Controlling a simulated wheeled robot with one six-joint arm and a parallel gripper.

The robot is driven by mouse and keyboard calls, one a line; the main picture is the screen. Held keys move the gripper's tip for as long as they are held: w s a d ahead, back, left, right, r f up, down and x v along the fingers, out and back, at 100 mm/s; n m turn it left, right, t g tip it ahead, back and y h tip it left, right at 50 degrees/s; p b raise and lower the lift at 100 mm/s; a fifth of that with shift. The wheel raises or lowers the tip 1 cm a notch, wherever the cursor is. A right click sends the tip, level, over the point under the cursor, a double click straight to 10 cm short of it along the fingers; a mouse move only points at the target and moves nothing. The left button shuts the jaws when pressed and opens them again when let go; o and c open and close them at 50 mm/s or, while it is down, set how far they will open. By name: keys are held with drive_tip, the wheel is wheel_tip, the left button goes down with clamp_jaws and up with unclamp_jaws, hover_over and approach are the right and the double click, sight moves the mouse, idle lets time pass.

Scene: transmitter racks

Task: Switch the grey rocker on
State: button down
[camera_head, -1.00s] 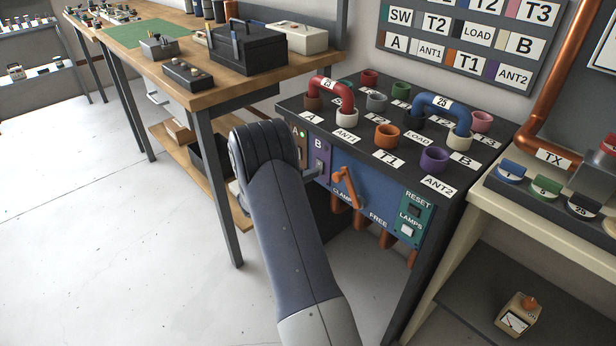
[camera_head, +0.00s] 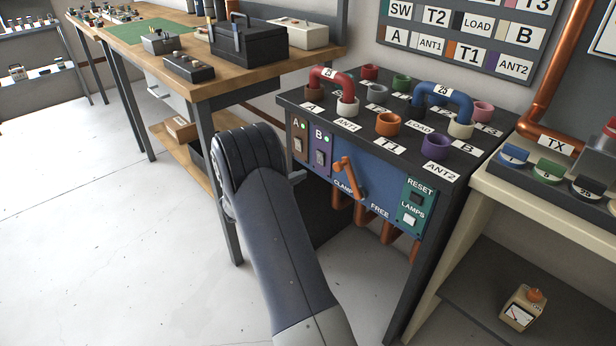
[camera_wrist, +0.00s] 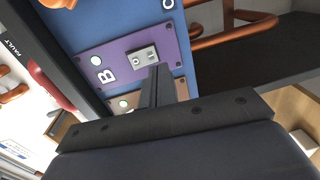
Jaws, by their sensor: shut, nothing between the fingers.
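The blue front panel (camera_head: 375,190) has a brown plate A (camera_head: 294,142) and a purple plate B (camera_head: 315,167). Each bears a small grey rocker: one on A (camera_head: 301,145), one on B (camera_head: 320,157). A green lamp shows lit on A (camera_head: 304,126) and on B (camera_head: 327,139). In the wrist view the B rocker (camera_wrist: 145,57) is clear, and the A rocker is mostly hidden behind my fingers. My gripper (camera_wrist: 160,75) is shut and empty, its tips just beside the B rocker in that view; contact cannot be told. In the head view my arm hides most of it.
An orange clamp lever (camera_head: 346,175) sits right of plate B, beside the RESET and LAMPS buttons (camera_head: 409,219). Copper pipes (camera_head: 365,215) stick out below. Red (camera_head: 331,77) and blue (camera_head: 443,94) links arch over the top. A wooden bench (camera_head: 200,90) stands left; open floor lies at far left.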

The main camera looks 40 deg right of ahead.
drive_tip(key=a+f, duration=0.1)
drive_tip(key=a, duration=0.7)
drive_tip(key=shift+s, duration=0.2)
drive_tip(key=shift+a+r+p, duration=0.1)
drive_tip(key=shift+p, duration=0.2)
